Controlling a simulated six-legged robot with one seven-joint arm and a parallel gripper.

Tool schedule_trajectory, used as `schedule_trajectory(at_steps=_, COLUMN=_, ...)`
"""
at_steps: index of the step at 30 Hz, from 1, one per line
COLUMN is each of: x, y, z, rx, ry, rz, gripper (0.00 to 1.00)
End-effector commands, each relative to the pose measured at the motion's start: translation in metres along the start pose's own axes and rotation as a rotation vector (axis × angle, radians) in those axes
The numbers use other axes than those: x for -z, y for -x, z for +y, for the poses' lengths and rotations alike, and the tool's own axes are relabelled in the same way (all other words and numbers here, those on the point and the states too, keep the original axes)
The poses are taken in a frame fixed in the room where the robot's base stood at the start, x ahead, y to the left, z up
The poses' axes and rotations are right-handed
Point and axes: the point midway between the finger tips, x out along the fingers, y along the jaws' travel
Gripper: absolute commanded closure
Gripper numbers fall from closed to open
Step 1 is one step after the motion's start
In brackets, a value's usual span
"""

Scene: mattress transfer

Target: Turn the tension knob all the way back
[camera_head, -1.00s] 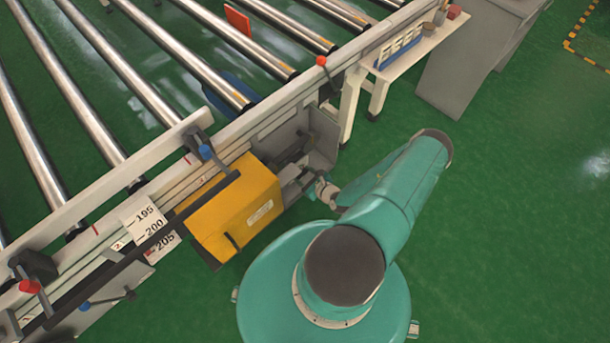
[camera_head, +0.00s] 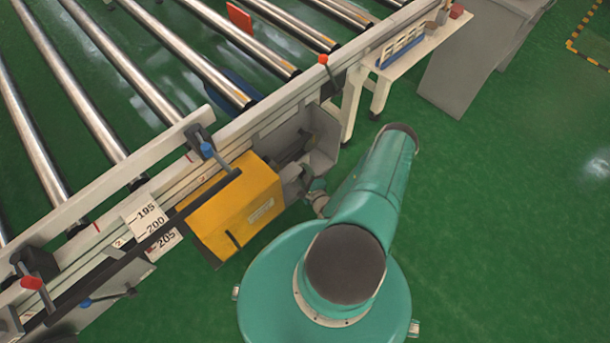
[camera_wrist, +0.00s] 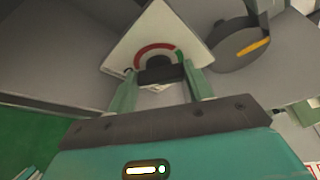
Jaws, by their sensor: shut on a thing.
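The tension knob (camera_wrist: 160,74) is a dark block in front of a pale dial plate (camera_wrist: 150,35) in the wrist view. The plate carries a red arc with a short green part at its right end. My gripper (camera_wrist: 163,79) has its two green fingers on either side of the knob and is shut on it. A pointer on the knob cannot be made out. In the head view my arm reaches to the machine's side beside the yellow housing (camera_head: 230,210). The knob and dial are not visible there.
A dark round part with an orange mark (camera_wrist: 252,46) is close right of the dial. The roller conveyor frame (camera_head: 265,118) runs diagonally, with a grey bracket (camera_head: 322,135) near my arm. Green floor (camera_head: 510,210) is open on the right.

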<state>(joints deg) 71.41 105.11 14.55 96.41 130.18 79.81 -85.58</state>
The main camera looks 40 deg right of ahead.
Motion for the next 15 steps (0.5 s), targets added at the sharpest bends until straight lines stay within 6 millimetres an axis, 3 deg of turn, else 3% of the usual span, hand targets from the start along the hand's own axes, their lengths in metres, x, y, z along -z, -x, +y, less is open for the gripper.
schedule_trajectory(at_steps=15, x=0.0013, y=0.0006, z=0.0003, rx=0.023, ry=0.054, rz=0.002, gripper=0.72)
